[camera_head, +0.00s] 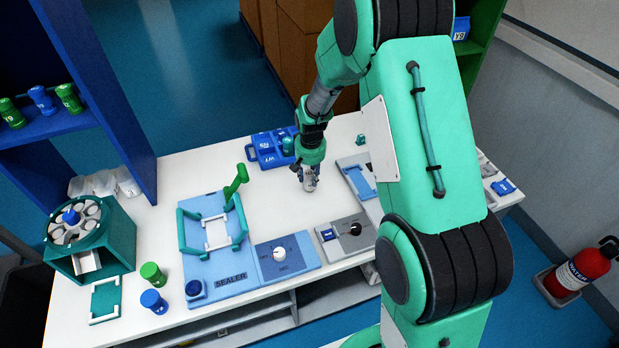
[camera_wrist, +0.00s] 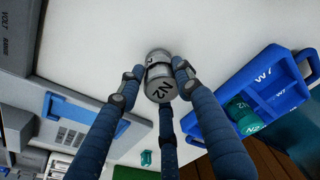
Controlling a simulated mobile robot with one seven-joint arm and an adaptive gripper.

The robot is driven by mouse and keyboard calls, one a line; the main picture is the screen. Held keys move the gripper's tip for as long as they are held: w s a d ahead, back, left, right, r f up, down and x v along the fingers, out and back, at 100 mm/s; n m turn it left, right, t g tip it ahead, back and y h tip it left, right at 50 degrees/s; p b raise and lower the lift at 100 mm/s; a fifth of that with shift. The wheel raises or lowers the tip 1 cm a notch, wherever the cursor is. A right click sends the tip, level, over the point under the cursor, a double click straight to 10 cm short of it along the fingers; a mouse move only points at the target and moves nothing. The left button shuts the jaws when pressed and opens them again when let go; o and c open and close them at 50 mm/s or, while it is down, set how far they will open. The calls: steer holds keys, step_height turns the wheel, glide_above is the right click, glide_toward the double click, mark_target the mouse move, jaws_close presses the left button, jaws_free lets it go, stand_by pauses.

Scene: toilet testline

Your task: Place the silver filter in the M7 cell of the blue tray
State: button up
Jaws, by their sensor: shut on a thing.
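My gripper (camera_head: 309,180) is shut on the silver filter (camera_head: 311,184), above the white table. In the wrist view, my gripper's fingers (camera_wrist: 157,80) close around the silver filter (camera_wrist: 160,88), whose end is marked N2. The blue tray (camera_head: 262,152) is behind and left of my gripper in the head view. In the wrist view, the blue tray (camera_wrist: 248,67) lies to the right, apart from the filter. A teal filter (camera_wrist: 243,116) marked N2 sits in one of its cells. Two visible cells look empty; their slanted labels are hard to tell apart as M7 or W7.
A sealer (camera_head: 215,250) with a raised green lever (camera_head: 236,185) stands left of my gripper. Control boxes (camera_head: 347,234) line the front edge. A small teal piece (camera_head: 361,140) stands right of my gripper. The table between filter and tray looks clear.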

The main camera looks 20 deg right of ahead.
steer(key=r, duration=0.2)
steer(key=r+p, duration=0.1)
steer(key=shift+s, duration=0.25)
steer(key=s+a+r+p, duration=0.1)
steer(key=s+p, duration=0.1)
steer(key=s, duration=1.3)
steer(key=shift+s+a, duration=0.15)
steer(key=shift+s, duration=0.1)
steer(key=shift+w+r, duration=0.1)
steer(key=shift+r, duration=0.05)
steer(key=w+d+r+p, duration=0.1)
steer(key=w+d+r, duration=0.1)
steer(key=w, duration=1.3)
steer(key=w+d+r+p, duration=0.2)
steer(key=w+d, duration=0.1)
steer(key=w, duration=1.2)
steer(key=w+d+r+p, duration=0.1)
steer(key=w+d+r, duration=0.1)
steer(key=w, duration=1.3)
steer(key=shift+d+p, duration=0.35)
steer(key=shift+p, duration=0.05)
steer(key=shift+f, duration=0.1)
steer(key=shift+f+b, duration=0.35)
steer(key=shift+f, duration=2.8)
steer(key=shift+f, duration=1.8)
